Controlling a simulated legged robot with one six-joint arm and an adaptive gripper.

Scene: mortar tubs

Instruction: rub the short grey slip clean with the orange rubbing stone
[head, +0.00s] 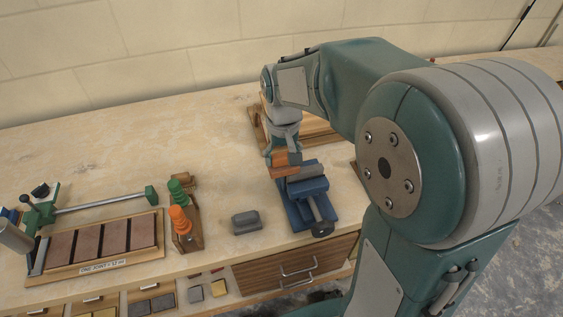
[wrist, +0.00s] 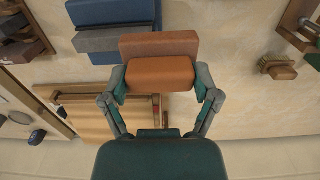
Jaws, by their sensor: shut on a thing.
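My gripper (wrist: 159,88) is shut on the orange rubbing stone (wrist: 158,74), with a finger on each side of it. A redder-brown layer shows along the stone's far side. In the head view the stone (head: 280,166) is under my gripper (head: 284,150), at the far left end of a blue vice (head: 303,192). A grey slip (head: 306,172) lies along the top of the vice jaws. In the wrist view the slip (wrist: 98,42) is just left of the stone, partly behind it. I cannot tell whether stone and slip touch.
A loose grey block (head: 245,222) sits left of the vice. A wooden rack (head: 189,238) with orange and green handles stands further left, beside a labelled tray (head: 142,258) of brown slabs. A wooden board stands behind my gripper. The bench's back left is clear.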

